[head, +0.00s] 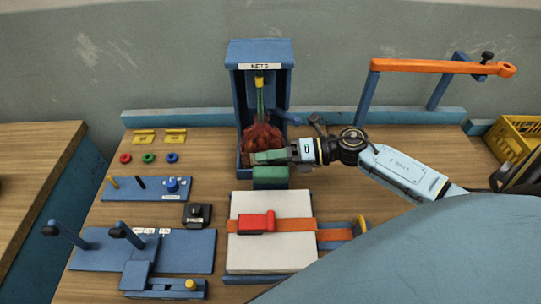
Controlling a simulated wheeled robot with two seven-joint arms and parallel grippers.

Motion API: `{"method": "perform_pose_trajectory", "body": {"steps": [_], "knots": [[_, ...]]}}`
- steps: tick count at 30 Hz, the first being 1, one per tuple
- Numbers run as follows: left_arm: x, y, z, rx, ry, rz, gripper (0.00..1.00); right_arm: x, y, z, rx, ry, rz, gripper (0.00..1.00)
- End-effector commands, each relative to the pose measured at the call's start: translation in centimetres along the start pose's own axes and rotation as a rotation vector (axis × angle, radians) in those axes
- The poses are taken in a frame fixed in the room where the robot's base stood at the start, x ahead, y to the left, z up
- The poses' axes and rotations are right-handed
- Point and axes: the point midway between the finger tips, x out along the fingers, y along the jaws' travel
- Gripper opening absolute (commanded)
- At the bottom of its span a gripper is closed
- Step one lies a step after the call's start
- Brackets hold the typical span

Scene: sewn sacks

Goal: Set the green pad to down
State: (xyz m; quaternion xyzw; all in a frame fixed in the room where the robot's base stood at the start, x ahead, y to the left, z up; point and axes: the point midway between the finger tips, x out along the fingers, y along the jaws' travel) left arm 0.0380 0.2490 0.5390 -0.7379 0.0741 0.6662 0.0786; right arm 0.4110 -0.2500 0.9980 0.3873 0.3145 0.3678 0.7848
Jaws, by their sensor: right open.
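A green pad (269,157) shows at the front of a tall blue stand (259,53) labelled "NETS". A second green block (270,178) sits just below it, low at the stand's front; I cannot tell whether the two are joined. A dark red net bundle (262,136) hangs inside the stand from a yellow clip (259,82), behind the upper green piece. My right gripper (288,154) reaches in from the right, open, with its tips close beside the upper green piece. Contact is unclear. My left gripper is not in view.
A white sack (247,202) with an orange strap and red buckle lies in front of the stand. Blue lever boards (193,250) and coloured rings (149,157) lie left. An orange bar (420,67) stands back right, a yellow crate (518,137) far right.

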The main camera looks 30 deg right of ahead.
Motion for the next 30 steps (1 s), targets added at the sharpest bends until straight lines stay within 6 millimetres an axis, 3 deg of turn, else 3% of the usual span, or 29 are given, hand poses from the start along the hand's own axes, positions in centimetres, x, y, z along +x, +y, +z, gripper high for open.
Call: {"method": "perform_pose_trajectory", "body": {"steps": [4,14,30], "knots": [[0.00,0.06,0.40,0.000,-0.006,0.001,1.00,-0.02,-0.02,-0.01,0.000,0.000,0.000,0.43],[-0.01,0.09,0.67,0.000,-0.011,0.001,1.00,-0.05,-0.02,-0.02,0.001,0.000,0.000,0.00],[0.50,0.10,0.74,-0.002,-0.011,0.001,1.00,-0.13,0.37,-0.39,-0.093,-0.017,-0.008,0.00]]}}
